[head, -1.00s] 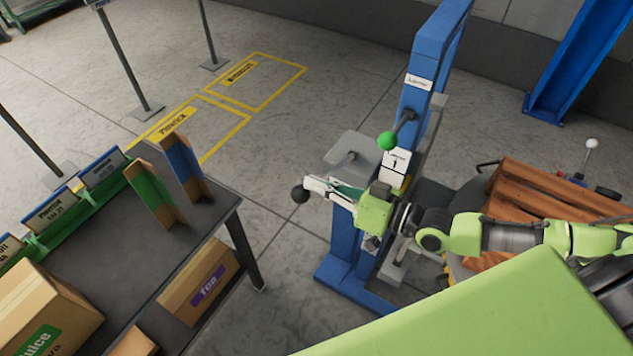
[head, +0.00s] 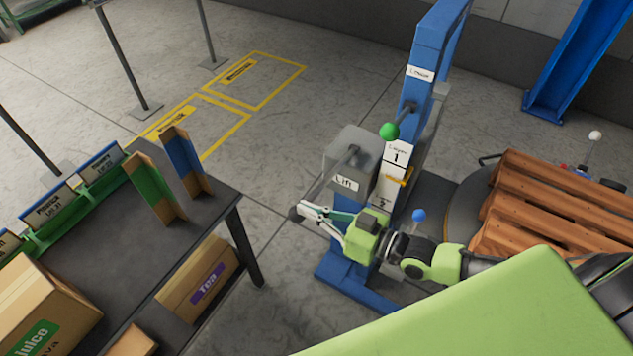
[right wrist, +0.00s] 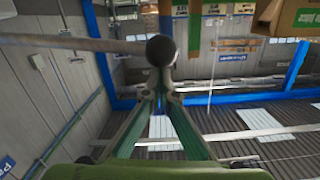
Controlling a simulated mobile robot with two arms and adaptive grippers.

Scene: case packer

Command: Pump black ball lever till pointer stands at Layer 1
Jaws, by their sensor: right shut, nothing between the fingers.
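The black ball (head: 296,213) is on the end of a grey lever (head: 318,187) that comes down-left from the grey Lift box (head: 362,152). My right gripper (head: 305,210) is shut, its tips right at the ball, with nothing held between them. In the right wrist view the ball (right wrist: 160,50) sits just beyond the closed fingertips (right wrist: 161,76); whether they touch is unclear. The yellow pointer (head: 398,181) is below the Layer 1 label (head: 397,154) and above a lower label marked 2 (head: 382,197). My left gripper is not in view.
A green ball lever (head: 389,131) and a blue ball (head: 419,215) are on the same blue post (head: 432,55). A wooden pallet stack (head: 545,200) stands right. A dark table (head: 225,212) with cartons and dividers is left. Open floor lies behind.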

